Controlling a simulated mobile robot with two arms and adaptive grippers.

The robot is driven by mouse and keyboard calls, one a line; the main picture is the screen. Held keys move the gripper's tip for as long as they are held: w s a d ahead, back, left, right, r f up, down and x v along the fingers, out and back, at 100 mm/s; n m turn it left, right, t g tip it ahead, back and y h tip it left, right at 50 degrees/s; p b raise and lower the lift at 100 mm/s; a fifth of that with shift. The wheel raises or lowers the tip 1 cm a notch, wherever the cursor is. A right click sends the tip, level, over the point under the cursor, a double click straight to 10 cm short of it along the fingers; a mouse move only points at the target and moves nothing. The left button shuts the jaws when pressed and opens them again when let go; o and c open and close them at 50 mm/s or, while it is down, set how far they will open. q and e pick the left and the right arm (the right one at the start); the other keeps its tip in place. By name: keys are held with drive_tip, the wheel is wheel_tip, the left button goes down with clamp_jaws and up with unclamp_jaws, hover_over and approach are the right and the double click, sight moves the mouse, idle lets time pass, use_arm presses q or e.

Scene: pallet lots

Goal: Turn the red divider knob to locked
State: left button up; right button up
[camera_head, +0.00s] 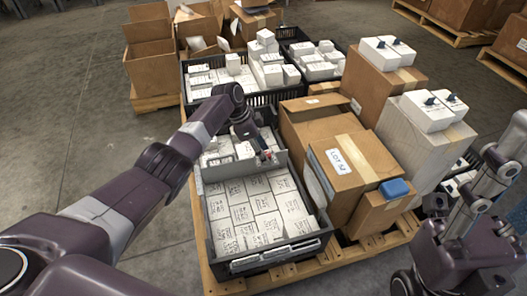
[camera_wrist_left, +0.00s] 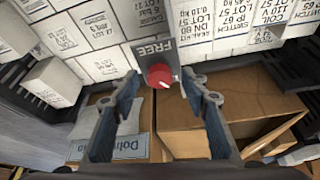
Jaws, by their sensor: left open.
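The red divider knob (camera_wrist_left: 159,76) sits on a grey plate, the divider, with the word FREE upside down above it in the left wrist view. A pale mark shows near the knob's lower right edge. In the head view the knob (camera_head: 267,155) is small, at the grey divider (camera_head: 238,168) across the black crate. My left gripper (camera_wrist_left: 160,88) is open, its fingers either side of the knob in the picture; I cannot tell whether they touch it. It also shows in the head view (camera_head: 262,148). Part of my right arm shows at the right, but its gripper does not.
The black crate (camera_head: 207,225) holds white labelled boxes on both sides of the divider. Brown cartons (camera_head: 355,170) stand close to its right, one with a blue object (camera_head: 394,188) on it. More crates and cartons stand behind. Bare floor (camera_head: 90,130) lies to the left.

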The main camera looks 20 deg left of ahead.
use_arm(q)
drive_tip(key=v, duration=1.2)
idle(0.3)
